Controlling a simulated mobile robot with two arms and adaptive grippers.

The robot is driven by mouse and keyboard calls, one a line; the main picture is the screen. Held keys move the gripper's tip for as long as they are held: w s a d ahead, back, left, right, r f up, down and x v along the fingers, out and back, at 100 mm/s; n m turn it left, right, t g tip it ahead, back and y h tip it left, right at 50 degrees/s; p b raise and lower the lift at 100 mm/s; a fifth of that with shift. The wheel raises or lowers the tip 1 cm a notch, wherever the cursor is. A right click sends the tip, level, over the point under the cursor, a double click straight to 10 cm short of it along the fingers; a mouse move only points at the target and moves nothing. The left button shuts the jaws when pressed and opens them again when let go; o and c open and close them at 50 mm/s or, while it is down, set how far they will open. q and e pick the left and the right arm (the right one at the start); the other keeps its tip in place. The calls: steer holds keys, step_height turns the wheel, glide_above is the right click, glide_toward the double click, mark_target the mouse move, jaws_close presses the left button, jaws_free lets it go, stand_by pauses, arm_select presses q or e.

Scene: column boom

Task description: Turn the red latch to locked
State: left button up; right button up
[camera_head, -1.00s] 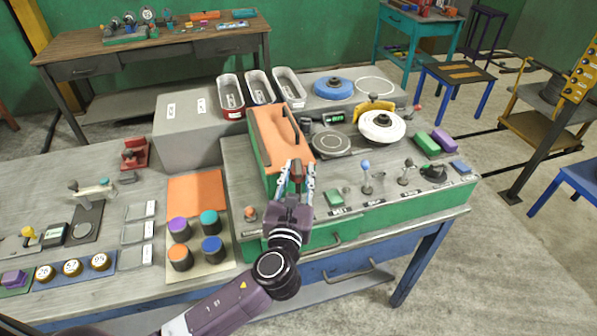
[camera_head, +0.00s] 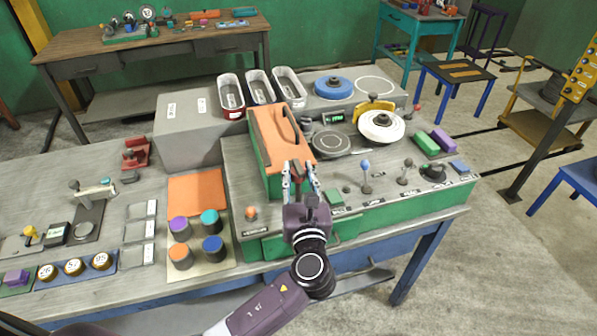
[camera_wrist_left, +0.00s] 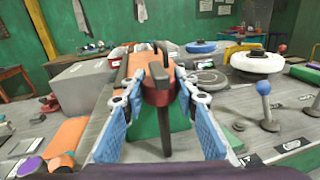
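The red latch (camera_head: 297,169) is on the near end of a green box with an orange top (camera_head: 271,130). In the left wrist view the red latch (camera_wrist_left: 157,92) shows between my fingers, with a dark bar hanging below it. My left gripper (camera_head: 301,177) is open, with one blue-padded finger on each side of the latch. The fingertips (camera_wrist_left: 160,78) are close to the latch's sides; I cannot tell whether they touch it. Any lock marking is hidden or too small to read. My right gripper is not in view.
A blue-knobbed lever (camera_head: 365,167) stands to the right of my gripper. A white disc (camera_head: 382,124) is behind it. Colored knobs (camera_head: 211,243) sit on a panel to the left. A red clamp-like part (camera_head: 135,152) stands farther left. Grey trays (camera_head: 231,94) are behind the box.

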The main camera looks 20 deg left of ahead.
arm_select(q)
steer(key=o, duration=0.4)
steer(key=shift+o, duration=0.2)
steer(key=v, duration=1.2)
steer(key=shift+a, duration=0.1)
